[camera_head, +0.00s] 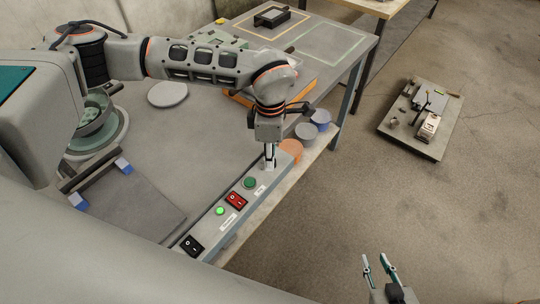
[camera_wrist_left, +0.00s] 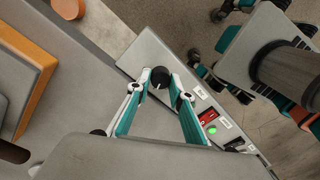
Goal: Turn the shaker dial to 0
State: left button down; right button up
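The shaker dial (camera_wrist_left: 160,77) is a round black knob with a pale pointer mark, near the end of the grey control panel (camera_wrist_left: 145,50) in the left wrist view. My left gripper (camera_wrist_left: 161,75) has its two fingertips on either side of the dial, very close to it. I cannot tell whether they touch it. In the head view my left gripper (camera_head: 269,163) points down at the far end of the panel (camera_head: 215,211) and hides the dial. My right gripper (camera_head: 375,260) is open and empty, over the floor at the lower right.
A bowl (camera_head: 92,121) stands on the left of the table.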

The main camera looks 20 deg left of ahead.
pick_arm(q)
jog(key=shift+n, duration=0.4)
jog(key=n, duration=0.3)
jog(key=shift+n, duration=0.4)
jog(key=shift+n+b, duration=0.35)
jog(key=shift+n, duration=1.85)
jog(key=shift+r, duration=0.1)
jog(key=c, duration=1.8)
grip_release()
jog(key=shift+s, duration=0.1)
